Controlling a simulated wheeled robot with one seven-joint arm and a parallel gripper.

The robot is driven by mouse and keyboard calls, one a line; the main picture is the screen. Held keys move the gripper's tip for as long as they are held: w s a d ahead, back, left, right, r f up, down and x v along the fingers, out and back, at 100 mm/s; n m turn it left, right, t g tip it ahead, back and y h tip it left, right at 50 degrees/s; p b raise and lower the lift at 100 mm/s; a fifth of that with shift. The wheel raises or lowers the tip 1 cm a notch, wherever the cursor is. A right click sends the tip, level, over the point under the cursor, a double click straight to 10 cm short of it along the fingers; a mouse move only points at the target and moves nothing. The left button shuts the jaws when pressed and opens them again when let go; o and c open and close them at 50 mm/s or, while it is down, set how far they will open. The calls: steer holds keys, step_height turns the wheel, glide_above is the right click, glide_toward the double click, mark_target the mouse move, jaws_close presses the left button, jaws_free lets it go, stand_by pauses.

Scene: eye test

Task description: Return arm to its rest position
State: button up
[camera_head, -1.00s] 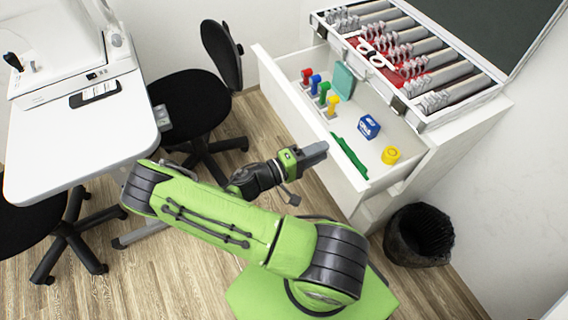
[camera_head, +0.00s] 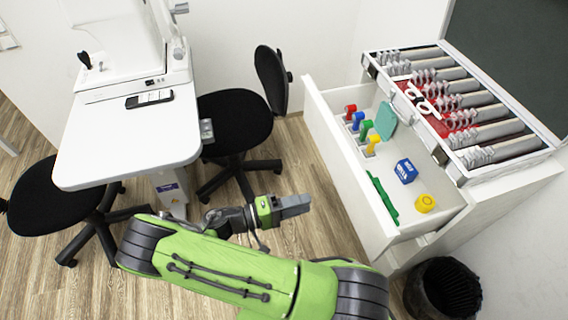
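My green arm is folded low in the head camera view. My gripper (camera_head: 293,206) is at its end, pointing right, over the floor to the left of the open drawer (camera_head: 335,150). It appears apart from the drawer front. The fingers are seen from the side, so I cannot tell whether they are open or shut. No object shows in the gripper.
The drawer holds several colored stamps (camera_head: 366,130), a teal item (camera_head: 387,119), a blue box (camera_head: 405,171), a yellow roll (camera_head: 425,203) and a green strip (camera_head: 382,197). A lens case (camera_head: 463,181) stands above. Black chairs (camera_head: 236,121), a white table (camera_head: 128,140) and a trash bin (camera_head: 443,287) surround the floor.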

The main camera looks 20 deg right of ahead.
steer(key=s+a+r+t+y+p, duration=0.1)
steer(key=s+r+t+y, duration=0.1)
steer(key=r+y, duration=0.4)
steer(key=s+a+r+n+t+y+p, duration=0.1)
steer(key=r+y, duration=0.5)
steer(key=r, duration=0.6)
steer(key=s+a+r+t+y+p, duration=0.3)
steer(key=s+r+t+y, duration=0.2)
steer(key=s+r, duration=0.2)
step_height(320, 180, up, 3)
steer(key=shift+f+n+y, duration=0.15)
steer(key=shift+n+y, duration=0.25)
